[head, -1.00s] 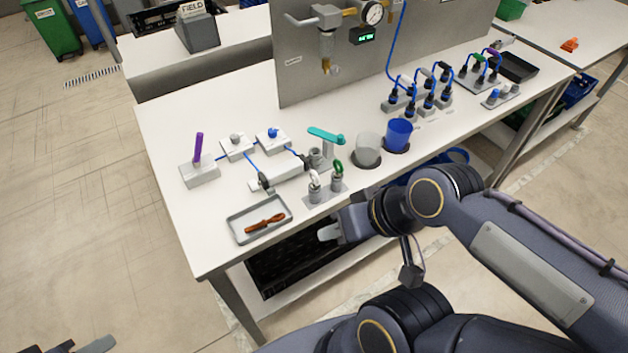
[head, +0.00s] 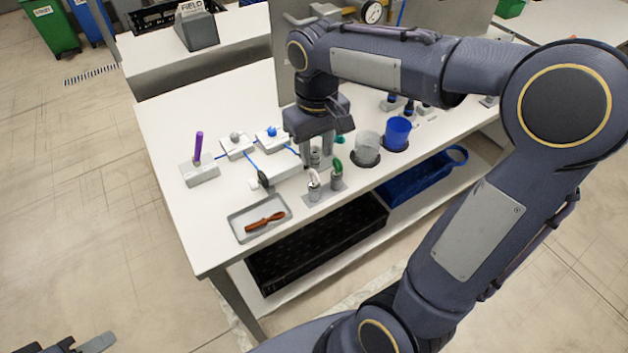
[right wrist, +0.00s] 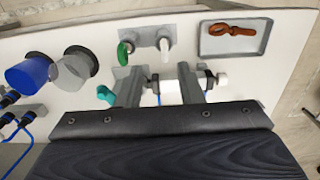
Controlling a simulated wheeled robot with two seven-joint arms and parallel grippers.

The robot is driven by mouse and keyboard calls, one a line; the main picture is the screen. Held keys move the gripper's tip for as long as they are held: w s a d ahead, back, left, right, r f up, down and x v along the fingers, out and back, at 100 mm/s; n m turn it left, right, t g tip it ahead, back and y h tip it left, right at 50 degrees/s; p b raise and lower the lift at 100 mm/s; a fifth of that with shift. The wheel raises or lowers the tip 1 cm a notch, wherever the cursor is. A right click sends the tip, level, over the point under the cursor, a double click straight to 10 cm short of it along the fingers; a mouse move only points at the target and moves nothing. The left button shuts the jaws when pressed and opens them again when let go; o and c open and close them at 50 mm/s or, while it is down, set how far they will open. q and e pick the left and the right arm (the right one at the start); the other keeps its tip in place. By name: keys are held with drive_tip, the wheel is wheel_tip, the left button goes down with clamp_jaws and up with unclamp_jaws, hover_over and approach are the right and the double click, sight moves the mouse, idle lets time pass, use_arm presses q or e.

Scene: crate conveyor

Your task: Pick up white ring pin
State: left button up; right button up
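The white ring pin (head: 314,184) stands upright in a grey base plate near the table's front edge, beside the green ring pin (head: 337,173). In the right wrist view the white ring pin (right wrist: 164,48) is just beyond the fingertips, with the green ring pin (right wrist: 124,52) to its left. My right gripper (head: 317,160) points down behind the pins. In the wrist view its two fingers (right wrist: 159,78) are apart with no pin between them. Part of my left gripper (head: 85,346) shows at the bottom left corner, away from the table; its fingers are not clear.
A grey tray (head: 235,231) with an orange-brown tool (head: 264,222) lies left of the pins. A clear cup (head: 367,149) and a blue cup (head: 397,133) stand to the right. A teal-handled valve (right wrist: 106,95) and a white block (right wrist: 169,97) are close to the fingers.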

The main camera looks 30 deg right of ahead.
sight(314, 171)
drive_tip(key=f, duration=0.7)
drive_tip(key=shift+a, duration=0.3)
drive_tip(key=shift+r, duration=0.1)
clamp_jaws()
